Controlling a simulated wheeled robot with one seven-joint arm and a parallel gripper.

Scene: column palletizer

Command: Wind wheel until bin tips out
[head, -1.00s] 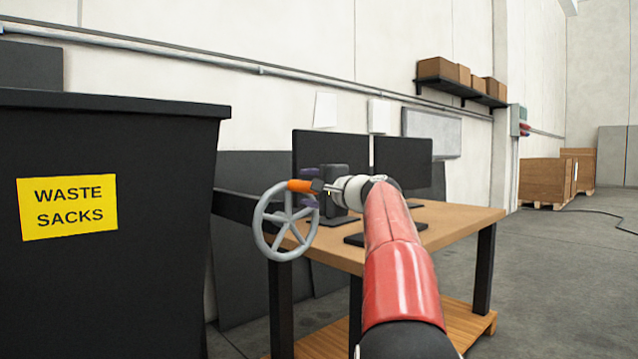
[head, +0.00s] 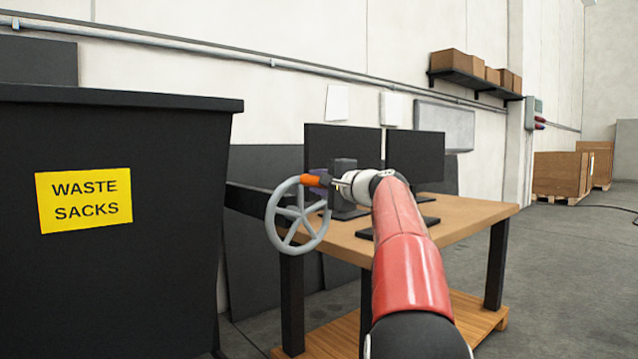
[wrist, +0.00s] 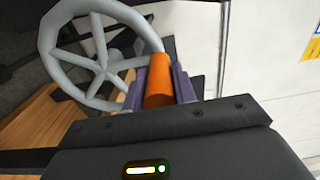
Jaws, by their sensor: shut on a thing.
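The grey spoked wheel (head: 298,216) stands upright at the right side of the black bin, in front of the workbench. Its orange handle (head: 311,181) is at the top right of the rim. My gripper (head: 325,180) is at that handle. In the wrist view, the purple fingers of my gripper (wrist: 160,84) sit on both sides of the orange handle (wrist: 157,88) and are shut on it. The wheel (wrist: 95,45) fills the upper left there. The black bin (head: 130,260) with a yellow "WASTE SACKS" label (head: 84,200) stands upright on the left.
A wooden workbench (head: 450,215) with two dark monitors (head: 415,158) stands behind and right of the wheel. A shelf with cardboard boxes (head: 450,64) hangs on the wall. Wooden crates (head: 558,174) stand far right. The floor at right (head: 570,270) is clear apart from a cable.

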